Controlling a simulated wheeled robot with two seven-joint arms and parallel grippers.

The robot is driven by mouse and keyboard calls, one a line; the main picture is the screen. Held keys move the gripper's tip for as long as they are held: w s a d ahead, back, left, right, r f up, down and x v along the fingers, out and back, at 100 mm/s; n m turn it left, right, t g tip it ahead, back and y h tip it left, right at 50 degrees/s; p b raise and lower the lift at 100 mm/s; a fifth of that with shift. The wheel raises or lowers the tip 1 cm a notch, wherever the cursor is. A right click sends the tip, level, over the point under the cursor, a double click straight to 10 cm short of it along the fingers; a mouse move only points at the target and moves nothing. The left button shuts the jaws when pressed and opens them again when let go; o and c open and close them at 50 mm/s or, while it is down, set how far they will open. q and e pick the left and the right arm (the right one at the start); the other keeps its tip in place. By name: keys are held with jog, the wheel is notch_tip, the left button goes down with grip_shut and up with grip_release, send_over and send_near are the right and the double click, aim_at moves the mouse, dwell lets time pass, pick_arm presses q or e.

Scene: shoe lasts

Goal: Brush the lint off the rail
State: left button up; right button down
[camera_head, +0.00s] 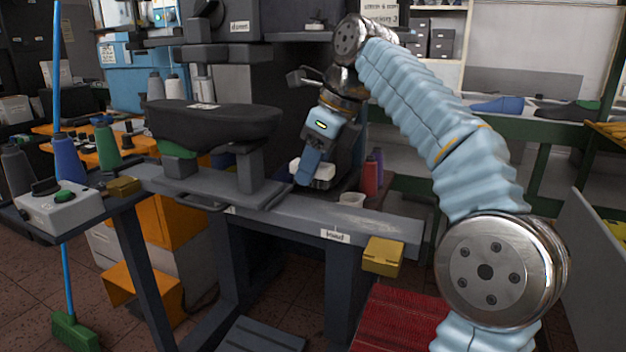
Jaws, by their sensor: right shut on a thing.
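The rail (290,222) is a long dark grey beam running across the middle at about waist height. My right gripper (311,176) points down above the back edge of the rail, left of the pale patch. It is shut on a white, brush-like thing (325,172), partly hidden behind its blue finger. I cannot tell whether that thing touches the rail. My left gripper is not in view.
A yellow block (383,256) sits at the rail's right end. A dark padded form (213,122) stands on the left part. A grey control box (59,206) is far left.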

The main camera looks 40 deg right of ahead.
jog(key=shift+r, duration=0.95)
jog(key=shift+r, duration=1.5)
